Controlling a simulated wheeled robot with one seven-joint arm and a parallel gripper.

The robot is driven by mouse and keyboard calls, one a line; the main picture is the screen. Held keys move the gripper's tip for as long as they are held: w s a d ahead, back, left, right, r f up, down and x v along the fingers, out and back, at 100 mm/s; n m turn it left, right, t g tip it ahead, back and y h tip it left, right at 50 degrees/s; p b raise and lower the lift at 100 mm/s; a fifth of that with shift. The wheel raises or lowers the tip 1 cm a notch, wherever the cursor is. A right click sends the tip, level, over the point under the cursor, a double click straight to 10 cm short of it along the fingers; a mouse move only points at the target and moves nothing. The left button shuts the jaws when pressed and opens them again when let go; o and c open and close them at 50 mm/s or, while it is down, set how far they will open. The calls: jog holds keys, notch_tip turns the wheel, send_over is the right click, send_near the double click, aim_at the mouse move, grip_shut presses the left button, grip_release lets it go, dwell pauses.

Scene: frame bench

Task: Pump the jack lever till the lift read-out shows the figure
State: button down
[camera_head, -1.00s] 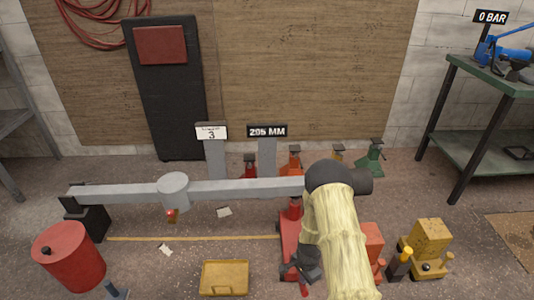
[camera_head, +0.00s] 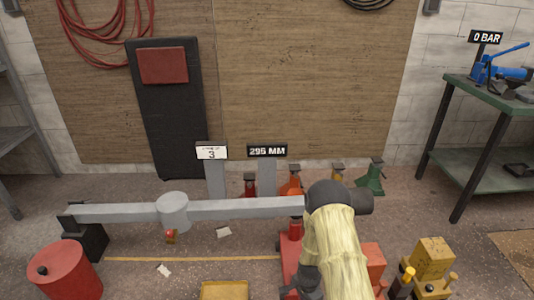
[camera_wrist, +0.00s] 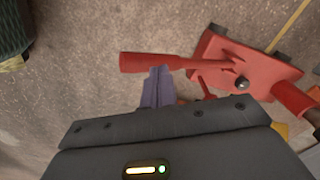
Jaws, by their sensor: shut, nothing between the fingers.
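The red jack (camera_head: 290,255) stands on the floor under the right end of the long grey beam (camera_head: 245,209). In the wrist view its red lever (camera_wrist: 148,62) runs across the upper middle, with the jack body (camera_wrist: 240,65) to the right. The lift read-out (camera_head: 267,151) appears to show 295 MM. A white card (camera_head: 211,152) beside it bears a 3; its smaller print is unreadable. My gripper (camera_wrist: 157,72) is shut and empty, its fingertips at the lever's handle; I cannot tell whether they touch it. In the head view my arm hides the lever.
A red drum (camera_head: 68,272) stands at the lower left and a yellow box (camera_head: 224,291) at the bottom. Yellow equipment (camera_head: 433,254) is right of my arm. Several coloured stands (camera_head: 370,180) line the back. A green bench (camera_head: 480,90) stands at the right.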

jog(key=shift+f+b, duration=2.6)
jog(key=shift+f, duration=1.7)
notch_tip(320, 180, up, 9)
jog(key=p, duration=0.7)
jog(key=shift+s+f, duration=0.15)
jog(key=shift+r+p, duration=2.25)
jog(key=shift+r, duration=0.25)
